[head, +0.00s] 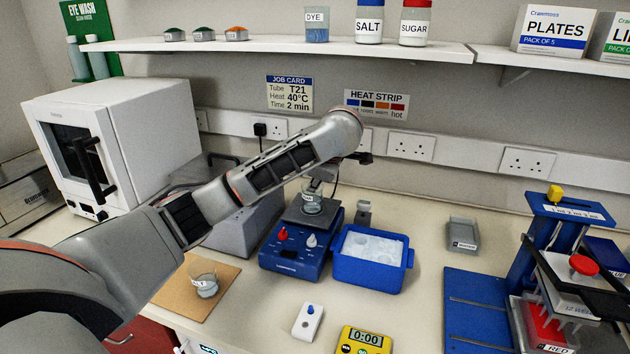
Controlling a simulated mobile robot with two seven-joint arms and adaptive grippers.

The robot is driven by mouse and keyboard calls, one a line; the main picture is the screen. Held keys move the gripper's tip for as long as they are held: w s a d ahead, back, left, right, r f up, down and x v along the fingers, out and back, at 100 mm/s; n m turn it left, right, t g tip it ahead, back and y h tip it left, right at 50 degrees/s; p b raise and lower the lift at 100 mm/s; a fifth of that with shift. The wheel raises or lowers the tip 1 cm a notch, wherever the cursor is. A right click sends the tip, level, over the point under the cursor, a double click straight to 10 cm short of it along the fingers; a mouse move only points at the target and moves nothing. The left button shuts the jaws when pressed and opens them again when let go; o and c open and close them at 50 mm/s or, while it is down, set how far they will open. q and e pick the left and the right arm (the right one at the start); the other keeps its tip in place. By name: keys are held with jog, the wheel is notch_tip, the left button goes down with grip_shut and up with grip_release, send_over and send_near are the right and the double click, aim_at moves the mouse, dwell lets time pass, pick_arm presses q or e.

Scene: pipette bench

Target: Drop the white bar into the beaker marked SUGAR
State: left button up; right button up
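My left arm reaches in from the left, and its wrist bends down above the stirrer hotplate (290,250). The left gripper (318,186) is small, mostly hidden behind the wrist, and appears just above a glass beaker (312,204) on the plate. I cannot tell whether it is open or shut, or whether it touches the beaker. That beaker's label is too small to read. Another beaker (205,284) stands on a brown mat; its label seems to read SALT. I cannot make out the white bar. My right gripper is not in view.
A blue tub of ice (370,258) sits right of the hotplate, with a small grey stand (363,214) behind it. A white device (308,322) and yellow timer (364,341) lie in front. A blue rack (548,235) stands right. A shelf (280,46) overhangs the bench.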

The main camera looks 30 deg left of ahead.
pick_arm(q)
notch_tip(320, 180, up, 7)
jog(key=shift+f, duration=0.2)
dwell(0.6)
